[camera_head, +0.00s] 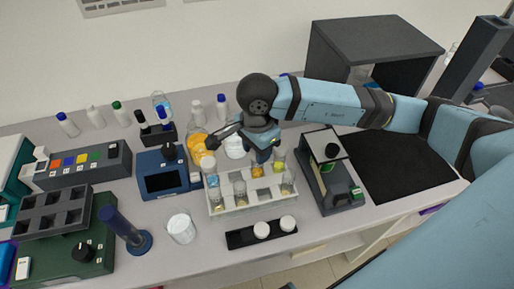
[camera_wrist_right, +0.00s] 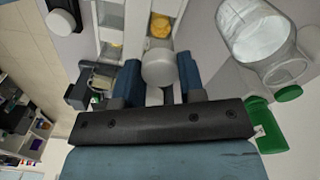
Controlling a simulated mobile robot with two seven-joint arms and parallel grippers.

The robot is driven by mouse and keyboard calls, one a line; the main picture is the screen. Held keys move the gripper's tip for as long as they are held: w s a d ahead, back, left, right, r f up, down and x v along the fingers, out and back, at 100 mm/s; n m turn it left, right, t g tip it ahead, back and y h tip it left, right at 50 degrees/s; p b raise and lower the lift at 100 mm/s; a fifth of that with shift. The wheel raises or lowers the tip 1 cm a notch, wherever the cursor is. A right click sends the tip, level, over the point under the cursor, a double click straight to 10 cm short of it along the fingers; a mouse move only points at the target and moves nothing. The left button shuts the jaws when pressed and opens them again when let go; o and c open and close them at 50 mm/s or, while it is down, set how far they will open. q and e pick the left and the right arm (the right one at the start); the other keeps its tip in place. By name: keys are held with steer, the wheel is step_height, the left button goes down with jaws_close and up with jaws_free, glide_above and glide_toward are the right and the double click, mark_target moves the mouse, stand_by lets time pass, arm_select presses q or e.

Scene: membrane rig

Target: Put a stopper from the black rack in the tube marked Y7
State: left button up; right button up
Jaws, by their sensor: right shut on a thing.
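My right gripper (camera_head: 263,156) is over the back of the white tube rack (camera_head: 240,208). In the right wrist view its two blue fingers (camera_wrist_right: 158,82) are shut on a white stopper (camera_wrist_right: 158,64). The rack holds several glass tubes, some with yellow or orange contents; one tube at its back left has a white cap (camera_head: 208,162). An orange-topped tube content (camera_wrist_right: 160,24) shows just beyond the held stopper. The black rack (camera_head: 240,239) in front holds two white stoppers (camera_head: 261,230) and has a bare left end. No Y7 mark is legible. My left gripper is not in view.
A blue device (camera_head: 165,182) with a screen and a glass beaker (camera_head: 181,228) stand left of the tube rack. A dark instrument (camera_head: 340,195) stands close on its right. Bottles and an orange-filled flask (camera_head: 197,143) stand behind. A black mat (camera_head: 400,170) lies at the right.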

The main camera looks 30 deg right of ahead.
steer(key=o, duration=0.9)
steer(key=shift+c, duration=0.2)
step_height(320, 180, up, 14)
steer(key=b, duration=0.1)
steer(key=shift+f, duration=0.15)
